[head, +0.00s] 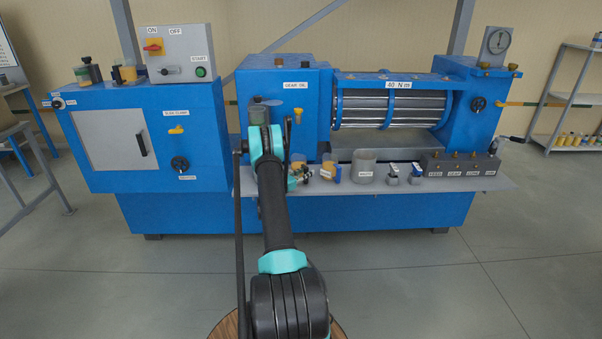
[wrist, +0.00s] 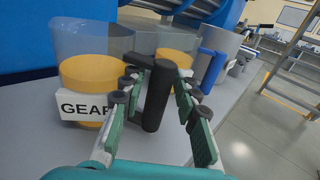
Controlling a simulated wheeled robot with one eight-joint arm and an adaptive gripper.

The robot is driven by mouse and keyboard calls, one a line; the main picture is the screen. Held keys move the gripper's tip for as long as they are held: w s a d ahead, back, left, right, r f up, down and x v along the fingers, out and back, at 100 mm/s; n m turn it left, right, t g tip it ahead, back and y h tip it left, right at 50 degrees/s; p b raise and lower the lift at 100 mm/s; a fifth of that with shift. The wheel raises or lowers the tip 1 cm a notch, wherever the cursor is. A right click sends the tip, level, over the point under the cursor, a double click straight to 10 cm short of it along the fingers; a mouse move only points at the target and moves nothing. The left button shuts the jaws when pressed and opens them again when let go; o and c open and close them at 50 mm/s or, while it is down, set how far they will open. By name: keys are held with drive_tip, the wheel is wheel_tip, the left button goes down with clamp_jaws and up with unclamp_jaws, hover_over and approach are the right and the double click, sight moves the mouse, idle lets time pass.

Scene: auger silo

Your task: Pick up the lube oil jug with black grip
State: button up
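A clear jug (wrist: 85,75) with amber oil and a white label reading "GEAR" stands at the left of the wrist view. A black upright grip (wrist: 158,95) stands out on its right side, its top arm reaching toward that jug. My gripper (wrist: 157,80) has its two fingers apart, one on each side of the black grip, with gaps visible. In the head view, my gripper (head: 298,175) is small at the shelf, and the jug (head: 298,160) is partly hidden behind it.
Another amber-oil jug (wrist: 176,62) stands just behind, near a blue handle (wrist: 212,70). The blue machine rises behind. Floor in front is clear.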

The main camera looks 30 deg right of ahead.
clamp_jaws()
drive_tip(key=shift+r, duration=0.15)
idle(0.4)
